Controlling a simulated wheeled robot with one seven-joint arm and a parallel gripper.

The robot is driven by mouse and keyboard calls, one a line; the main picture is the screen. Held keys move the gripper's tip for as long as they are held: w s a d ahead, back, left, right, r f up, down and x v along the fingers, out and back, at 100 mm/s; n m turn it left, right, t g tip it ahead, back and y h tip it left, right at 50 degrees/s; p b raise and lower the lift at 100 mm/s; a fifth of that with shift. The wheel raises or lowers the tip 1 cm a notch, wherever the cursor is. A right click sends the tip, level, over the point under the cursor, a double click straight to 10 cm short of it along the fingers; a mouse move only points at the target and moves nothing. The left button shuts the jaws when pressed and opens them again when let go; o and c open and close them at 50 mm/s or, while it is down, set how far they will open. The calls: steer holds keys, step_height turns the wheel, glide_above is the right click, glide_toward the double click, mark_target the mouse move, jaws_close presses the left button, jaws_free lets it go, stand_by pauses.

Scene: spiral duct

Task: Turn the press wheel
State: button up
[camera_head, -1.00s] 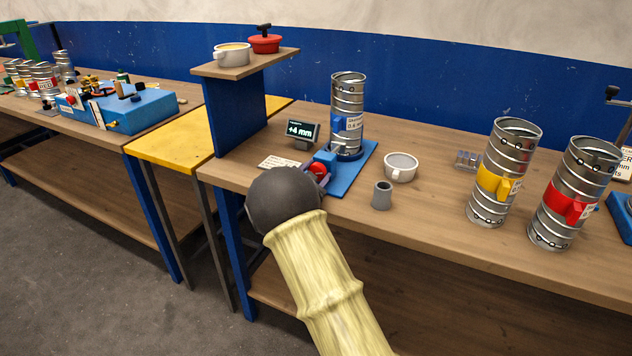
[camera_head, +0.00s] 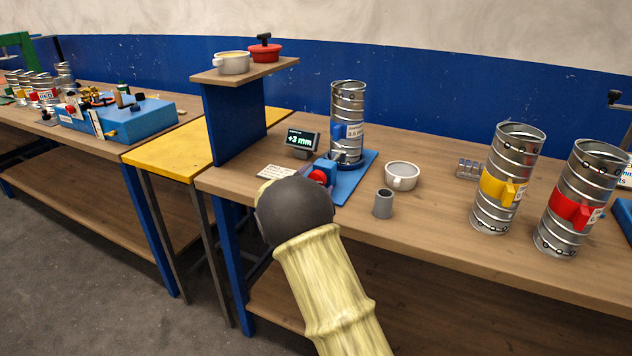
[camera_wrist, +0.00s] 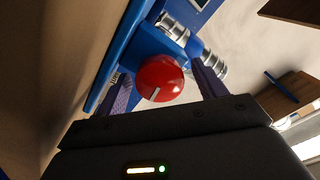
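A round red knob (camera_head: 319,177) with a white line on its face sits at the front of a blue fixture (camera_head: 352,185). It also shows in the wrist view (camera_wrist: 160,78). I cannot tell for certain that it is the press wheel. A silver spiral duct (camera_head: 347,105) with a blue clamp stands upright on the fixture. A small display (camera_head: 301,141) beside it reads +3 mm. In the wrist view my gripper (camera_wrist: 163,84) is open, its two purple fingers apart, one on each side of the knob. Contact is unclear.
A white cup (camera_head: 402,177) and a grey cylinder (camera_head: 383,204) stand right of the fixture. Further right are ducts with a yellow clamp (camera_head: 505,180) and a red clamp (camera_head: 574,205). A raised shelf (camera_head: 215,77) holds pots. A black handle (camera_head: 614,98) shows at the right edge.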

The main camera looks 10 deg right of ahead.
steer(key=v, duration=1.7)
steer(key=shift+s+a, duration=0.15)
